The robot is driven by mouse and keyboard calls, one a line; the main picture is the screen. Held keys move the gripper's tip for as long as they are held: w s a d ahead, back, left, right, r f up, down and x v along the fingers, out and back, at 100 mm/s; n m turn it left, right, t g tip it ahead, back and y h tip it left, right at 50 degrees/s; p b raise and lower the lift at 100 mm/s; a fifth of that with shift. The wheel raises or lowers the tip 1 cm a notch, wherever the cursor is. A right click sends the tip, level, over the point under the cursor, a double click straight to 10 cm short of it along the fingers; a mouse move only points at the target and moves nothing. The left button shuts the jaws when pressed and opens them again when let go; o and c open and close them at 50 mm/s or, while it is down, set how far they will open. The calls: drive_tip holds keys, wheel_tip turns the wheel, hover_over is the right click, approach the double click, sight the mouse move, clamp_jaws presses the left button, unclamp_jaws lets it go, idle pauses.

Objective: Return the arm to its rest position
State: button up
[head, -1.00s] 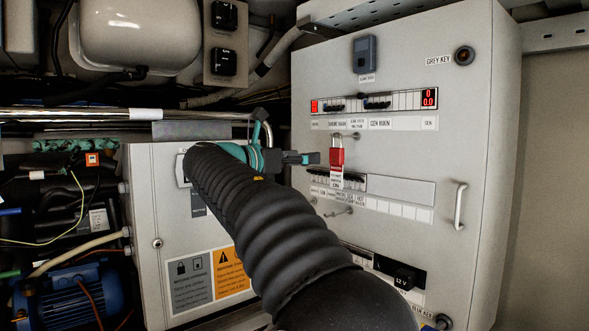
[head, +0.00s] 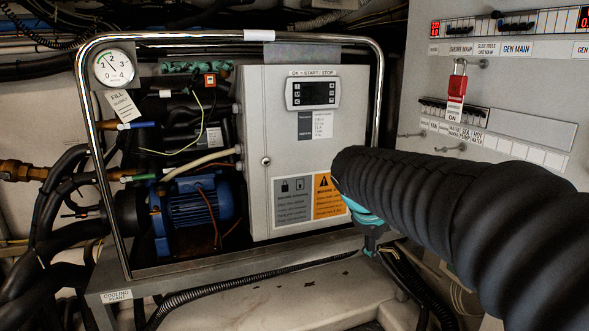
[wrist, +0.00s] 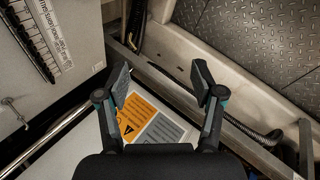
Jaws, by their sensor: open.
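My gripper (wrist: 160,85) is open and empty in the wrist view, its two dark fingers spread apart above the chiller box's label and the frame rail. In the head view my dark ribbed arm reaches in from the right edge toward the chiller's control box (head: 256,150). A teal part of my wrist shows below the arm's end, in front of the box's lower right corner. The gripper's fingers are mostly hidden there. I see no contact between the fingers and anything.
A chrome tube frame (head: 215,37) surrounds the chiller, with a blue pump (head: 195,208) and a gauge (head: 115,67). The electrical panel (head: 550,85) at right carries a red padlock tag (head: 455,98). Diamond-plate floor (wrist: 270,45) shows in the wrist view.

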drive_tip(key=s+a+f+m+y, duration=0.1)
drive_tip(key=s+f+m, duration=0.3)
drive_tip(key=s, duration=0.7)
drive_tip(key=s+a+f+m+y, duration=0.1)
drive_tip(key=s+f+m+y, duration=0.3)
drive_tip(key=s, duration=0.8)
drive_tip(key=shift+a+t, duration=0.3)
drive_tip(key=shift+f, duration=0.1)
